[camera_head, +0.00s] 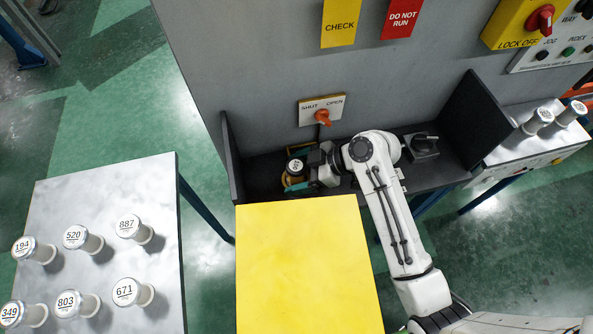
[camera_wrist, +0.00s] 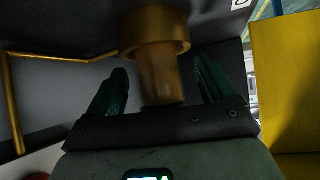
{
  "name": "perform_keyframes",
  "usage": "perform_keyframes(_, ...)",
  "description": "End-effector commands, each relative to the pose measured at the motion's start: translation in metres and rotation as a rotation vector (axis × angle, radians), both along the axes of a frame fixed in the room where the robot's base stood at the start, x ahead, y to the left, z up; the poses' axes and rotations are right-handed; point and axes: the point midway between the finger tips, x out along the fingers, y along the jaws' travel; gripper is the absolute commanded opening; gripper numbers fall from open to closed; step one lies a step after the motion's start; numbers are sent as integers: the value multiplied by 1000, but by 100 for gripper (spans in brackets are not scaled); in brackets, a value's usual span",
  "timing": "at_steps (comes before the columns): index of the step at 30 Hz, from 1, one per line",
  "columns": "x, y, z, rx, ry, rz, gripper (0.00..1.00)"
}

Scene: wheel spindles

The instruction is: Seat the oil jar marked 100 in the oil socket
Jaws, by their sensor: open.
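A jar with a round white labelled cap (camera_head: 295,166) stands upright in the dark bay below the shut/open plate. Its number is turned and too small to read surely. An amber-brown part shows just below the cap. My gripper (camera_head: 296,178) reaches in from the right, with a teal finger beside the jar. In the wrist view my gripper (camera_wrist: 160,80) is open, its two green fingers apart on either side of an amber-brown cylinder (camera_wrist: 160,75). A wider brass collar (camera_wrist: 155,30) adjoins that cylinder. I cannot tell how deep the jar sits in it.
A yellow surface (camera_head: 305,270) lies in front of the bay. The bay has dark side walls (camera_head: 232,160) and a black block with a handle (camera_head: 424,147). An orange knob (camera_head: 322,117) sits above. A left table (camera_head: 110,200) holds several numbered jars; a right table (camera_head: 530,150) holds two.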

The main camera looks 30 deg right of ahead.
Motion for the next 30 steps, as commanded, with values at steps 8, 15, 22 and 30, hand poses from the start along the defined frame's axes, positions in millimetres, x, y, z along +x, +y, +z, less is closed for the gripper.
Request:
perform_keyframes(8, -21, -30, 28, -1, -5, -4, 84)
perform_keyframes(15, -40, -56, 53, -1, -2, -5, 84)
perform_keyframes(22, -49, -66, 63, 0, -1, -1, 84)
perform_keyframes(30, -49, -66, 63, 0, 0, -1, 84)
